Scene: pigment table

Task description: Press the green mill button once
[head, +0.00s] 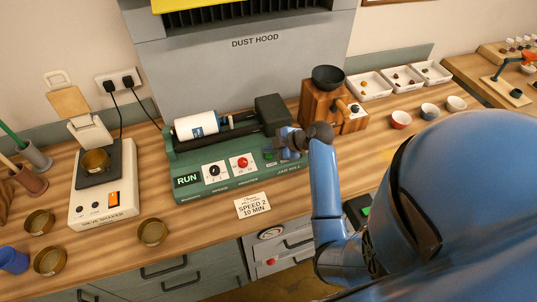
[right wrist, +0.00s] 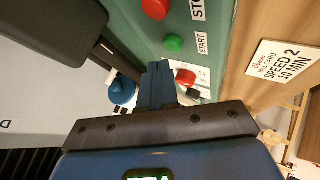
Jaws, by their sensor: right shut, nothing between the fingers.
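The green mill (head: 222,178) stands on the bench with a white jar (head: 194,127) lying on top. Its panel reads RUN. In the right wrist view the green button (right wrist: 174,43) sits beside a START label, between a red button (right wrist: 155,8) and a red knob (right wrist: 185,77). My right gripper (head: 278,150) is at the right end of the mill's front panel. In the right wrist view its shut, empty fingertips (right wrist: 160,68) appear just short of the green button; I cannot tell whether they touch. My left gripper is not in view.
A card (head: 252,205) reading SPEED 2, 10 MIN lies before the mill. A wooden box with a dark bowl (head: 328,77) stands to its right. A sieve shaker (head: 104,190) and several brass sieves are at left. The dust hood (head: 255,70) is behind.

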